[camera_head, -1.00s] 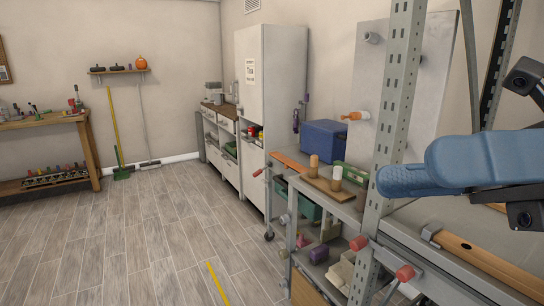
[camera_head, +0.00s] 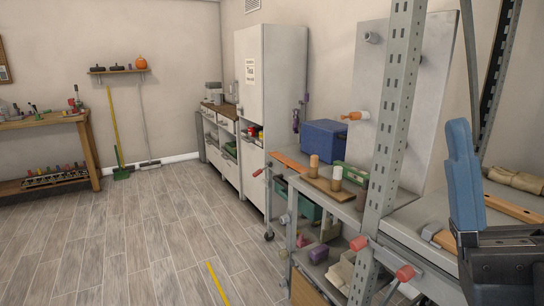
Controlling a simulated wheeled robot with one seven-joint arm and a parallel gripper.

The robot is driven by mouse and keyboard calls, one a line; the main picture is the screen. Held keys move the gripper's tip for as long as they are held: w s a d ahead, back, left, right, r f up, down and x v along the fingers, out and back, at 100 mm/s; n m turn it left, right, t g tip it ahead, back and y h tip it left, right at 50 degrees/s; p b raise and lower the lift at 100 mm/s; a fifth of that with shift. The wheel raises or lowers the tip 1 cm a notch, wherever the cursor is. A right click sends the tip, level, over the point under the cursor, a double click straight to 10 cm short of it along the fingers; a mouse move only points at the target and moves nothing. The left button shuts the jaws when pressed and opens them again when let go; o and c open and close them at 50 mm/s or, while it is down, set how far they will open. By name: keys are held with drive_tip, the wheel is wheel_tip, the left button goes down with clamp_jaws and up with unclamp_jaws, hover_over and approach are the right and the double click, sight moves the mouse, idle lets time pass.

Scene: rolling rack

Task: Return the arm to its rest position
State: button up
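My gripper (camera_head: 460,132) is at the right edge of the head view, in front of the rack shelf (camera_head: 415,213). Its blue finger part points up, above a dark body at the bottom right. I see the fingers from one side, so any gap between them is hidden. No object shows at the fingertips. Most of my arm is out of view.
The rack's perforated grey upright (camera_head: 394,115) stands left of my gripper. An orange-brown bar (camera_head: 515,209) and a rolled beige cloth (camera_head: 517,180) lie behind it. A blue box (camera_head: 325,139) sits on the bench farther left. The wooden floor (camera_head: 135,240) on the left is clear.

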drive_tip(key=s+d+f+m+g+h, duration=0.1)
drive_tip(key=s+f+m+g+h, duration=0.2)
drive_tip(key=f+m+h, duration=0.6)
drive_tip(key=s+f+m+g+h, duration=0.35)
drive_tip(key=f+m+h, duration=0.35)
drive_tip(key=f, duration=0.5)
drive_tip(key=s+d+f+g+y, duration=0.1)
drive_tip(key=s+d+f+g, duration=0.1)
drive_tip(key=s+f, duration=0.4)
drive_tip(key=s+d+f+g+y, duration=0.1)
drive_tip(key=s+f+g, duration=0.4)
drive_tip(key=s, duration=0.5)
drive_tip(key=shift+d+f+n, duration=0.3)
drive_tip(key=shift+d+f, duration=0.05)
drive_tip(key=shift+f, duration=0.55)
